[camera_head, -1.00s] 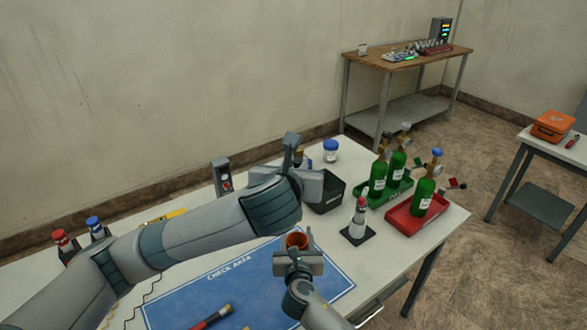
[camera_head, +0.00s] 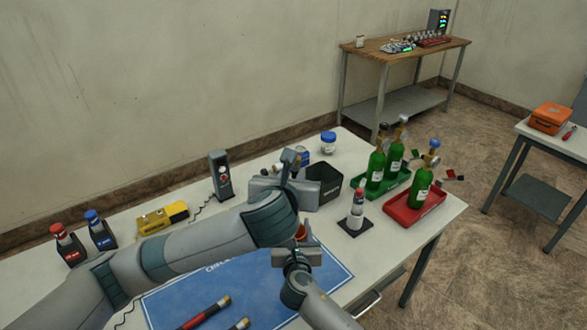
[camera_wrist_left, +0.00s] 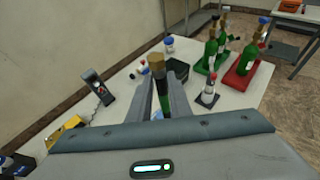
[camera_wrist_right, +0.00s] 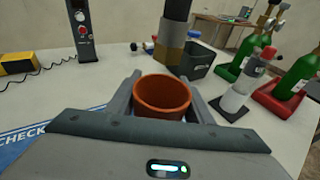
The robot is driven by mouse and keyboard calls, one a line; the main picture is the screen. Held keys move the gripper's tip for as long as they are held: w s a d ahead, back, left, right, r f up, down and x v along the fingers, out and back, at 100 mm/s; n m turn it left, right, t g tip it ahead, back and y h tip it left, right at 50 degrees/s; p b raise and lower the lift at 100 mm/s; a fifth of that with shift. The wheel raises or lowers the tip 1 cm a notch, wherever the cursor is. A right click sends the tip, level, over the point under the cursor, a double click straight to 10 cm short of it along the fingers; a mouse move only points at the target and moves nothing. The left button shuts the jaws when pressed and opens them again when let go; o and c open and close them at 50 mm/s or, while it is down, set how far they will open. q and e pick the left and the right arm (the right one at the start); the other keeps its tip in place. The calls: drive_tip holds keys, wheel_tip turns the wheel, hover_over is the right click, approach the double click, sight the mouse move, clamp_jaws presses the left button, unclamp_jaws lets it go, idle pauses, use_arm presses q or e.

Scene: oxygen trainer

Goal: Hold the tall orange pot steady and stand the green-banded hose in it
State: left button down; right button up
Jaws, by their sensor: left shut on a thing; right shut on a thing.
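The orange pot (camera_wrist_right: 162,97) stands upright between the fingers of my right gripper (camera_wrist_right: 165,100), which is shut on it. In the head view my right gripper (camera_head: 299,255) partly hides the pot (camera_head: 301,232). My left gripper (camera_wrist_left: 166,98) is shut on the hose, whose green band (camera_wrist_left: 163,103) and brass end (camera_wrist_left: 156,66) show between its fingers. In the right wrist view the hose's brass lower end (camera_wrist_right: 171,54) hangs roughly upright just behind the pot's far rim. Whether it overlaps the opening is unclear. In the head view my left gripper (camera_head: 284,187) hides most of the hose.
Red-banded hoses (camera_head: 204,312) lie on the blue mat (camera_head: 254,278). Behind stand a black bin (camera_head: 324,187), a grey meter (camera_head: 221,177) and a yellow device (camera_head: 163,218).

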use_arm(q)
wheel_tip(320, 180, down, 12)
drive_tip(key=shift+r, duration=0.2)
idle(1.2)
idle(0.3)
drive_tip(key=c, duration=1.5)
unclamp_jaws()
drive_tip(key=shift+c, duration=0.2)
drive_tip(key=shift+s, duration=0.15)
drive_tip(key=v, duration=1.1)
drive_tip(key=shift+s, duration=0.35)
drive_tip(key=shift+a+r, duration=0.1)
